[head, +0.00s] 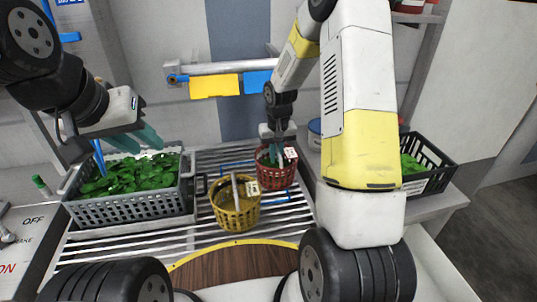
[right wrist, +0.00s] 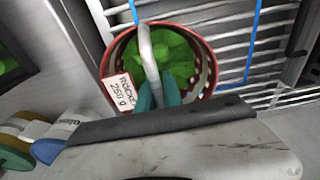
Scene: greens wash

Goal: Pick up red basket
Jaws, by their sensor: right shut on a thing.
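The red basket (head: 277,178) holds leafy greens and has a white label. It is at the right end of the slatted rack in the head view. In the right wrist view the red basket (right wrist: 197,52) shows its round rim, pale arched handle and a label reading "ROCKET 250 g", partly hidden. My right gripper (head: 272,150) is above it, its teal fingers (right wrist: 158,98) shut on the handle. I cannot tell whether the basket touches the rack. My left gripper (head: 136,140) appears open and empty above the grey crate.
A yellow basket (head: 236,216) stands left of the red one. A grey crate (head: 130,210) of greens is at the left. A black crate (head: 437,157) of greens is behind my right arm. A rail (head: 225,68) with yellow and blue cloths hangs behind.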

